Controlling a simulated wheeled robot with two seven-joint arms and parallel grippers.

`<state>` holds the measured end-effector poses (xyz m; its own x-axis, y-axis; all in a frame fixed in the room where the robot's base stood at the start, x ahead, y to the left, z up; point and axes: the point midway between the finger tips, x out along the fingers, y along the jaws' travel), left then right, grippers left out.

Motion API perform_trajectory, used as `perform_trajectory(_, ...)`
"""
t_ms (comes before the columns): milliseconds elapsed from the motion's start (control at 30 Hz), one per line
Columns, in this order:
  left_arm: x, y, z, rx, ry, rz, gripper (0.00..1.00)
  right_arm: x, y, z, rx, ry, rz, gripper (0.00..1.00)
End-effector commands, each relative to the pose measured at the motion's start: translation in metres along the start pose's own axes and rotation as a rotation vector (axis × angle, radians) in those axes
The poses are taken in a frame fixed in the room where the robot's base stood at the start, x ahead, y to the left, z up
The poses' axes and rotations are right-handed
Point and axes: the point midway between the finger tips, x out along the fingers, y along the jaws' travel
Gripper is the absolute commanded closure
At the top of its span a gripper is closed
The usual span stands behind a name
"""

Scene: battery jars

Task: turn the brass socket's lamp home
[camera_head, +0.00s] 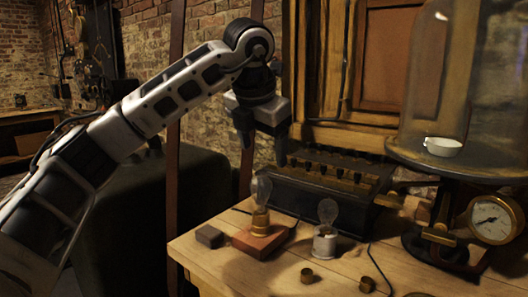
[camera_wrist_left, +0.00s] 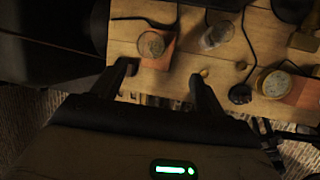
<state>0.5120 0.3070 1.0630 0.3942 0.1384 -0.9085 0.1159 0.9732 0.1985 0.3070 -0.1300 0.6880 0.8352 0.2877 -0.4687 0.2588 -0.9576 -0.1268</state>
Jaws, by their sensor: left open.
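A clear glass lamp (camera_head: 261,189) stands roughly upright in a brass socket (camera_head: 260,221) on a reddish wooden base (camera_head: 257,242) near the table's front left edge. In the left wrist view the lamp (camera_wrist_left: 152,44) shows from above on its base. My left gripper (camera_head: 262,148) hangs above this lamp, open and empty, with its fingers pointing down and clear of the glass. In the left wrist view the open fingers (camera_wrist_left: 162,77) lie nearer the table's front edge than the lamp. I cannot tell how far the lamp is screwed in. My right gripper does not show.
A second lamp (camera_head: 327,212) in a pale socket (camera_head: 324,242) stands to the right. A dark block (camera_head: 210,236) lies left of the base. Small brass pieces (camera_head: 307,276) lie in front. A black battery box (camera_head: 320,198), glass bell jar (camera_head: 440,85) and gauge (camera_head: 495,218) stand behind.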

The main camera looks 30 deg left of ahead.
Motion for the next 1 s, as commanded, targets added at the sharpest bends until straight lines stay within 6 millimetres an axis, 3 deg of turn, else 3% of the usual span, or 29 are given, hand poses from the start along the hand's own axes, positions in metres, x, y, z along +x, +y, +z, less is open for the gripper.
perform_trajectory(133, -0.002, 0.014, -0.003, -0.031, 0.003, 0.046, 0.27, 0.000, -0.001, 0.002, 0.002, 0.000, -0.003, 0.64)
perform_trajectory(267, 0.015, 0.014, -0.004, -0.030, 0.006, 0.045, 0.27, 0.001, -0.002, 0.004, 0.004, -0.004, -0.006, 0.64)
perform_trajectory(800, 0.119, 0.018, -0.004, -0.027, 0.005, 0.042, 0.27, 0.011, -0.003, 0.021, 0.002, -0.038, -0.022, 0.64)
perform_trajectory(1000, 0.143, 0.018, -0.003, -0.026, 0.003, 0.041, 0.27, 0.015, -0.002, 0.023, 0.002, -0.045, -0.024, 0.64)
